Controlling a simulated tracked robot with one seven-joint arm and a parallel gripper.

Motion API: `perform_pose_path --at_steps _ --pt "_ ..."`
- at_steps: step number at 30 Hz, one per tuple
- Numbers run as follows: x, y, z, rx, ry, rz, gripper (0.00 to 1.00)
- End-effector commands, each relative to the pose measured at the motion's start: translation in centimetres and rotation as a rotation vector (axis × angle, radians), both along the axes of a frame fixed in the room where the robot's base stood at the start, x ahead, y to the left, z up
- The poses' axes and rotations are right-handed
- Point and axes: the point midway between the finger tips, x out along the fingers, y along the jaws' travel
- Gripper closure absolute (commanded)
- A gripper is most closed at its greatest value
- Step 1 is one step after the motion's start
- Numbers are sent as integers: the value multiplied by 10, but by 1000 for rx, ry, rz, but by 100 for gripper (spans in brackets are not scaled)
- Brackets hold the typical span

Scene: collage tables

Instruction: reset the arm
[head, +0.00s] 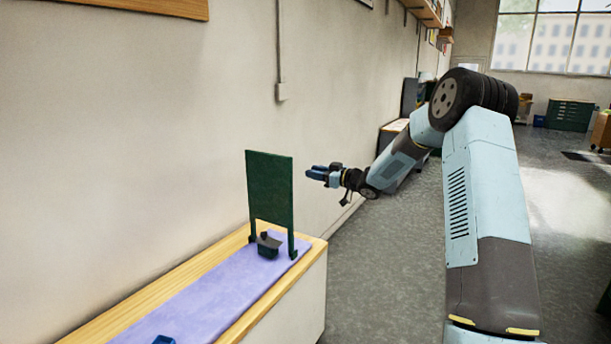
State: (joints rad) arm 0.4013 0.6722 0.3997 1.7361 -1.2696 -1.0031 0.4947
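My arm reaches up from the lower right, bends at a dark elbow joint, and comes back down toward the left. My gripper (316,174) is at its end, in the air to the right of a green upright panel (270,188) and above the height of the table (314,250). The gripper appears apart from the panel. Its blue fingers look close together, but they are small and seen from the side, so I cannot tell whether they are open or shut. I see nothing held in them.
The table stands along the left wall with a purple mat (222,292) on it. A small dark block-like object (268,246) sits at the panel's foot. A blue object (164,340) is cut off at the bottom edge. Open grey floor (385,270) lies right of the table.

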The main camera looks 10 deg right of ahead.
Motion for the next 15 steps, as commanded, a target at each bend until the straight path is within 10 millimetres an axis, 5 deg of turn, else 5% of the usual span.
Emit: perform_pose_path --at_steps 15 --pt "-41 -19 81 -263 74 -369 67"
